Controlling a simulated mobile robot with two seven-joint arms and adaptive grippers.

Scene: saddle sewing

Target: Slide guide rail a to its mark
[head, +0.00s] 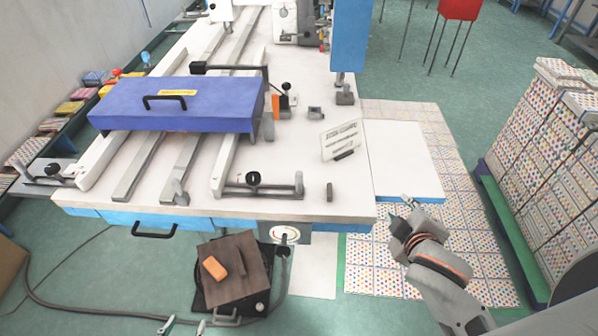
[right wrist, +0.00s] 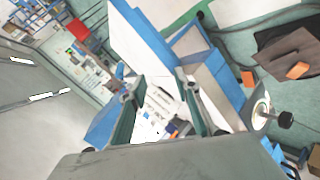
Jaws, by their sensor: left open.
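Several long rails run front to back on the white machine table (head: 300,170). They include a grey rail (head: 150,165), another grey rail (head: 186,160) and a pale rail (head: 224,165) at the right. I cannot tell which is guide rail a, and no mark is readable. A blue-violet cover with a black handle (head: 190,105) hides their middle stretch. My left gripper (head: 182,327) is open and empty at the bottom edge, below the table front. My right gripper (head: 408,205) is beside the table's front right corner. In the right wrist view its fingers (right wrist: 157,84) are apart, with nothing between them.
A black-knobbed fixture (head: 260,189) sits at the table's front. A small sign (head: 341,140) stands near the right edge. A white side panel (head: 400,160) adjoins the table. A brown board with an orange block (head: 214,267) is below the front. Stacked patterned packs (head: 540,150) stand right.

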